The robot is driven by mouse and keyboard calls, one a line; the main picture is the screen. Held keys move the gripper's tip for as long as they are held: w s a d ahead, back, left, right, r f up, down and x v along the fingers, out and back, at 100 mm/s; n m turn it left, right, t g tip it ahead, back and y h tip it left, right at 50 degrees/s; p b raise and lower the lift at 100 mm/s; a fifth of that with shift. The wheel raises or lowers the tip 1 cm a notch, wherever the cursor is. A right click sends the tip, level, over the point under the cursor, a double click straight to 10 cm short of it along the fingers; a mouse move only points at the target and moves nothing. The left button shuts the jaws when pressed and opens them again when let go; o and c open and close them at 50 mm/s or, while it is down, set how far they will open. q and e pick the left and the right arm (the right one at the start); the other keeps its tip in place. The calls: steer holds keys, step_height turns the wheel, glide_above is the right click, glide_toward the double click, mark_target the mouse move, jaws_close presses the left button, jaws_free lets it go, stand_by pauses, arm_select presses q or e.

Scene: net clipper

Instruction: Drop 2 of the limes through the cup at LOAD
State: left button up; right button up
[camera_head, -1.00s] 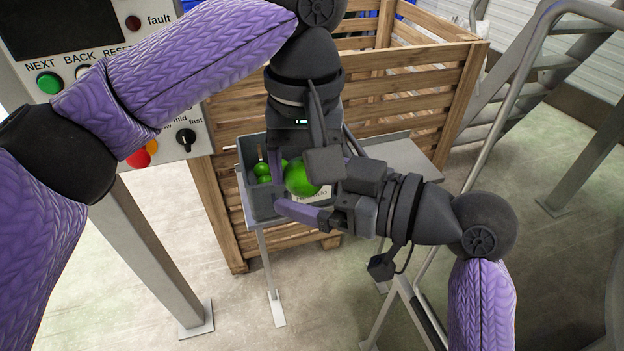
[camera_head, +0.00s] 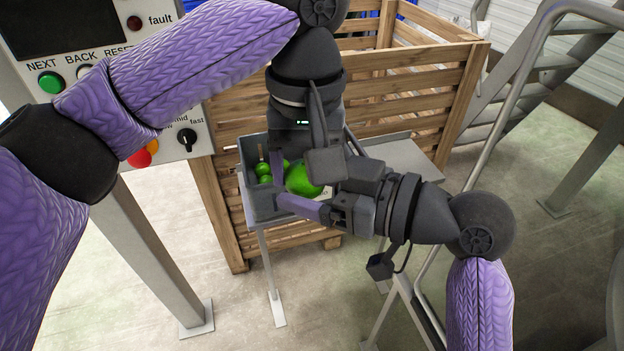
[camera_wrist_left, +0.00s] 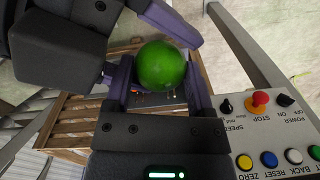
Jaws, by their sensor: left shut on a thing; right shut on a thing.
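A round green lime (camera_head: 303,179) is held in the air between both of my grippers. My left gripper (camera_head: 295,172) reaches down from above. In the left wrist view the lime (camera_wrist_left: 162,65) sits between the purple fingers of my left gripper (camera_wrist_left: 162,90). My right gripper (camera_head: 312,192) comes from the right and is shut on the same lime, with one purple finger along its near side. Several limes (camera_head: 265,179) lie in a grey bin (camera_head: 257,207) just left of the held lime. The cup at LOAD is not recognisable in these views.
The grey bin stands on a metal stand (camera_head: 271,270). A slatted wooden crate (camera_head: 405,98) is behind it. A control panel (camera_head: 188,118) with buttons and knobs is at the left. A metal handrail (camera_head: 516,75) and stairs are at the right.

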steer(key=shift+s+a, duration=0.15)
steer(key=shift+s, duration=0.05)
steer(key=o, duration=1)
steer(key=shift+o, duration=0.2)
steer(key=shift+w, duration=0.1)
steer(key=v, duration=1.2)
